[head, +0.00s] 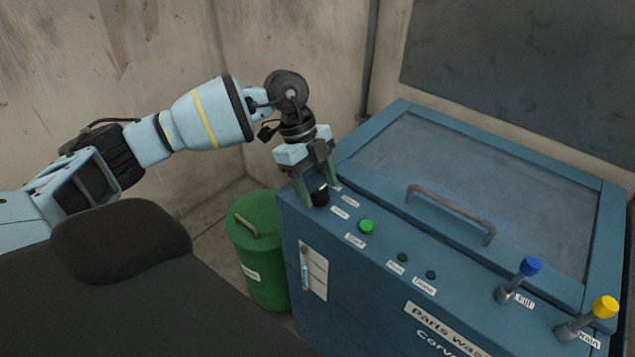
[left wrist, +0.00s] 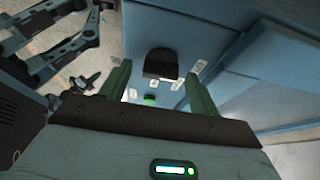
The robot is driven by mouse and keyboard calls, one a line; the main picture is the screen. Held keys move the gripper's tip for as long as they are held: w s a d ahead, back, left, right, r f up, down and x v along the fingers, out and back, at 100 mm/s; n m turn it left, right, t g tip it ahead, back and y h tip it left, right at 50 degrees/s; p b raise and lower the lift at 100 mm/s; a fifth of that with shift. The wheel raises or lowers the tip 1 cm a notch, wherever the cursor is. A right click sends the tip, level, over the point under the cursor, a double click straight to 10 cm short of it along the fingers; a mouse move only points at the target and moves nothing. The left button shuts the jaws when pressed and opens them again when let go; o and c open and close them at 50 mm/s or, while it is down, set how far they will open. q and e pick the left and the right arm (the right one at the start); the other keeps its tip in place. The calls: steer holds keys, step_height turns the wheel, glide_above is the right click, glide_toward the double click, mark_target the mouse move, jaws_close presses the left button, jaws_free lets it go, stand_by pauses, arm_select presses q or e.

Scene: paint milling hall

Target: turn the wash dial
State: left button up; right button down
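The wash dial (head: 320,197) is a black knob on the left end of the blue parts washer's (head: 375,258) top panel. My left gripper (head: 321,194) points down over it, open, with one green finger on each side of the dial. In the left wrist view the dial (left wrist: 160,64) lies ahead, between and just beyond the fingertips of the left gripper (left wrist: 158,76). Gaps show between the dial and both fingers there, and nothing is held. My right gripper is in neither view.
A green button (head: 367,226) and small lamps sit right of the dial. The lid with its bar handle (head: 450,212) is closed. Blue (head: 531,266) and yellow (head: 605,307) capped valves stand at the right. A green drum (head: 258,255) stands left of the washer.

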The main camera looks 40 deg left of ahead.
arm_select(q)
steer(key=c, duration=1)
steer(key=shift+o, duration=0.2)
